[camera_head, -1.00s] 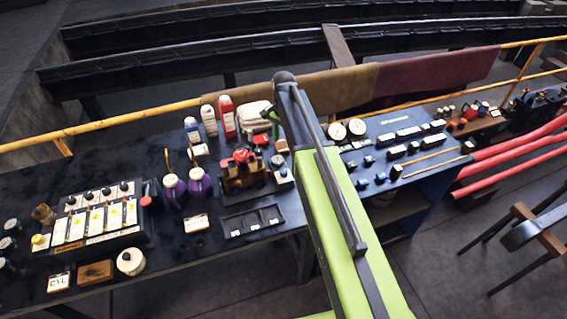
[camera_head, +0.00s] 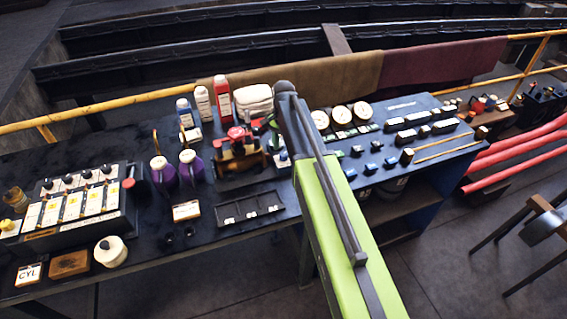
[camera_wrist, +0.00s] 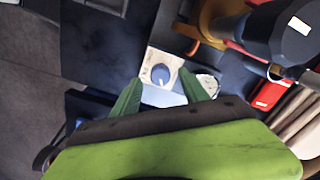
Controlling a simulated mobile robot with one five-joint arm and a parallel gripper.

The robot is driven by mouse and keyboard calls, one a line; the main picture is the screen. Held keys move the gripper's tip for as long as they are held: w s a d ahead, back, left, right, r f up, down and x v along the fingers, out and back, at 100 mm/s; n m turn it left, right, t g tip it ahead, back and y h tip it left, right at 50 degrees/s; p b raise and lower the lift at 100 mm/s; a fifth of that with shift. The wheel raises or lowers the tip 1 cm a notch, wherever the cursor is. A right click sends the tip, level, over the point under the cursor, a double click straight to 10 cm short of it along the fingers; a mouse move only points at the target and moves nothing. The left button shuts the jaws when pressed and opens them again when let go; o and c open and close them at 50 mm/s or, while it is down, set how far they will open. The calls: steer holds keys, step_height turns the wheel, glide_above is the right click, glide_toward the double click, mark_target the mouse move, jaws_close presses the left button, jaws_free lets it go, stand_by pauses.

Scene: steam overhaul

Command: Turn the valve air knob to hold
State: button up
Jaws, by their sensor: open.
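A round blue-grey knob (camera_wrist: 161,75) sits on a cream plate (camera_wrist: 150,60) with small dark markings in the wrist view. I take it for the valve air knob; the markings are too small to read. My gripper (camera_wrist: 160,76) has its two green fingers spread open, their tips on either side of the knob. I cannot tell whether they touch it. In the head view, a small white box with a blue face (camera_head: 282,159) stands just left of my arm, which hides part of that area.
A brown and red model engine (camera_head: 238,150) stands left of the box. A black tray (camera_head: 250,220) lies in front. Gauges (camera_head: 340,116) and several small blocks are on the blue panel (camera_head: 405,105) at right. Red (camera_head: 221,98) and white bottles stand behind.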

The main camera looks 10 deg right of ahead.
mark_target(284, 157)
step_height(284, 157, down, 3)
steer(key=shift+r+b, duration=0.2)
steer(key=shift+b, duration=0.4)
steer(key=shift+r, duration=0.1)
jaws_close()
